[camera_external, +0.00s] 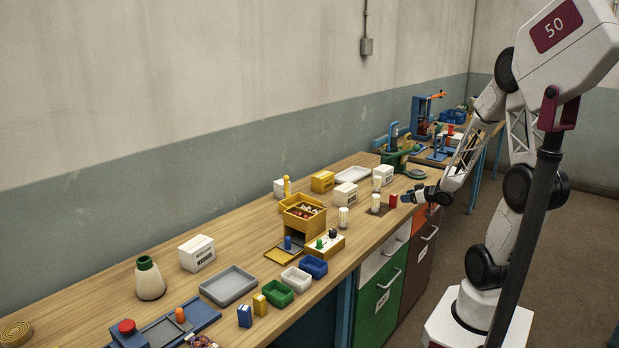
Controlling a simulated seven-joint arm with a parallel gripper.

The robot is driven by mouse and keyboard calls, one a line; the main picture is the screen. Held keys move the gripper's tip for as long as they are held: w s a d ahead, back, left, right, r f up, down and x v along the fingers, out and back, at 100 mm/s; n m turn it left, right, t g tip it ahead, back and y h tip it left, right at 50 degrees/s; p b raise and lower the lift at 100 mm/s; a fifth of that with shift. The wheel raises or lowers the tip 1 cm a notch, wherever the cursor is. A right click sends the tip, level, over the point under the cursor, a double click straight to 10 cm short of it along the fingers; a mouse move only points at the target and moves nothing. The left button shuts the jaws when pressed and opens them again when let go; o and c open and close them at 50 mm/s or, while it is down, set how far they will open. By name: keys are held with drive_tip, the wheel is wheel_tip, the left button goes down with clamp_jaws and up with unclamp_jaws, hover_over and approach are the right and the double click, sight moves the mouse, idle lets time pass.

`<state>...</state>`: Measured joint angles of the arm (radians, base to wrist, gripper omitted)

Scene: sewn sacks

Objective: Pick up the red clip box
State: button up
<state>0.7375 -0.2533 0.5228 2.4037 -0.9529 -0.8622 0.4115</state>
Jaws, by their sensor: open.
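A small red box (393,201), which looks like the red clip box, stands upright near the front edge of the wooden bench. My gripper (406,197) is just to the right of it, low over the bench edge, with its fingers pointing left towards the box. The jaws are open and nothing shows between them. A small gap seems to lie between fingertips and box, but at this size I cannot tell for certain whether they touch.
White-topped jars (375,202) stand close left of the red box. White cartons (345,193), a yellow drawer box (303,215) and small coloured bins (313,266) lie further left. A green device (396,158) stands behind. The bench (225,262) has bare wood towards the wall.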

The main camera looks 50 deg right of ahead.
sight(393, 198)
drive_tip(key=shift+x, duration=1.35)
drive_tip(key=shift+x, duration=2.55)
drive_tip(key=c, duration=1)
drive_tip(key=shift+r, duration=4.95)
